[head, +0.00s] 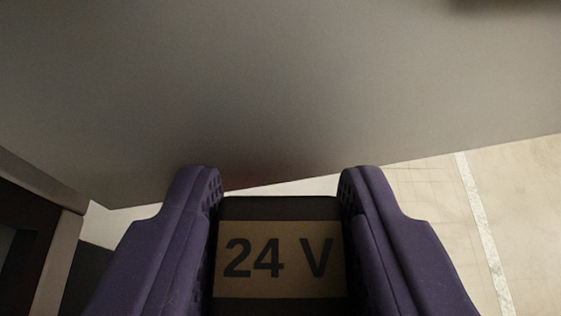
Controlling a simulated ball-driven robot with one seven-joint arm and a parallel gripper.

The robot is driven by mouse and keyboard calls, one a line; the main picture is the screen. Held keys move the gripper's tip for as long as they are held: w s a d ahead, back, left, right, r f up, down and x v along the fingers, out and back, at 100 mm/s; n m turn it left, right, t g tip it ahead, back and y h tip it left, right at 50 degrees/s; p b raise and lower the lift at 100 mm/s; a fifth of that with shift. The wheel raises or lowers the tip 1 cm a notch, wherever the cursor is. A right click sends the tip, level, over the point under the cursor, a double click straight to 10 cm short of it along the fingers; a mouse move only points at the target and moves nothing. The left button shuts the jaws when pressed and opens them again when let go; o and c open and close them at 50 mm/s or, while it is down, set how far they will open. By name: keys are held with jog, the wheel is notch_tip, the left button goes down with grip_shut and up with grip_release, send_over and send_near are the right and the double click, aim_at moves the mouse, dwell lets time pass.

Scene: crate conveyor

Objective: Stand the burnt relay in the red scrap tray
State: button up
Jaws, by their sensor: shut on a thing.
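My gripper (281,185) shows at the bottom middle of the head view, with a purple finger on each side. It is shut on a dark block with a tan label reading "24 V", which looks like the relay (281,207). The fingers touch its left and right sides. Its lower part is cut off by the picture's edge, and no burn marks show on the visible face. The red scrap tray is not clearly in view; only a faint reddish tint shows on the grey surface just beyond the fingertips.
A large plain grey surface (280,90) fills the upper view, close beyond the fingers. A dark frame with a lighter edge (62,245) stands at the lower left. Pale floor with a white line (480,225) lies at the right and looks clear.

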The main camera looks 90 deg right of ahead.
aim_at(277, 270)
jog(key=shift+a+f+b, duration=0.25)
jog(key=shift+f+b, duration=0.3)
jog(key=shift+f, duration=0.65)
jog(key=f+b, duration=0.2)
jog(key=f, duration=0.1)
jog(key=f+b, duration=0.1)
jog(key=b, duration=0.1)
jog(key=shift+w+d+f, duration=0.1)
jog(key=shift+d+f, duration=0.1)
jog(key=shift+d, duration=0.25)
jog(key=shift+r, duration=0.2)
jog(key=shift+f, duration=0.25)
jog(key=o, duration=1.1)
jog(key=shift+r, duration=0.1)
jog(key=shift+o, duration=0.2)
